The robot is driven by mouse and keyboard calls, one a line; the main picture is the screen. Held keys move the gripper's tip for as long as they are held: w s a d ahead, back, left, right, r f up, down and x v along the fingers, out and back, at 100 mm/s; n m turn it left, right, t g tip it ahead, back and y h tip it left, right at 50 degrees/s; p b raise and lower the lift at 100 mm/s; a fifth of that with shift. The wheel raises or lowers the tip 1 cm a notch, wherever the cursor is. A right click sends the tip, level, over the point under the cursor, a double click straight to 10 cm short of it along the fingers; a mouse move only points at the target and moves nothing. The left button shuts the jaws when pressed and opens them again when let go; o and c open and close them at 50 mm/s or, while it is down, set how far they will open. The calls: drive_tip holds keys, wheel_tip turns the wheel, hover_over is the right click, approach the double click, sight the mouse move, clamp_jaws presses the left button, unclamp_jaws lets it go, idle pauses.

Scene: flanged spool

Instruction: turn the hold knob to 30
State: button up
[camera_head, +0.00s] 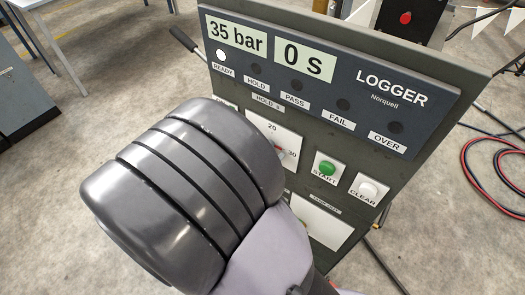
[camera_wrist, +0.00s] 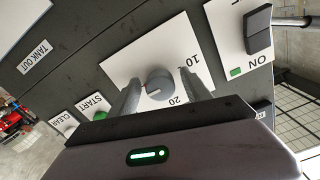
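The hold knob (camera_wrist: 158,82) is a grey round knob on a white dial plate (camera_wrist: 130,62) in the wrist view. The numbers 10 and 20 show on the plate there. A small reddish mark shows at the knob, but I cannot read its setting. My gripper (camera_wrist: 160,80) has its two grey fingers on either side of the knob, with a narrow gap seeming to show at each side. In the head view the dial plate (camera_head: 290,137) shows 20 and 30, and my arm hides most of the knob and the gripper.
The panel's displays (camera_head: 304,60) read 35 bar and 0 s, and the READY lamp (camera_head: 221,55) is lit white. A green START button (camera_head: 327,168) and white CLEAR button (camera_head: 368,190) sit beside the dial. A dark rocker switch (camera_wrist: 258,28) marked ON is close by.

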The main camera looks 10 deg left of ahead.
drive_tip(key=p+v, duration=0.4)
drive_tip(key=v, duration=1.3)
drive_tip(key=shift+s, duration=0.2)
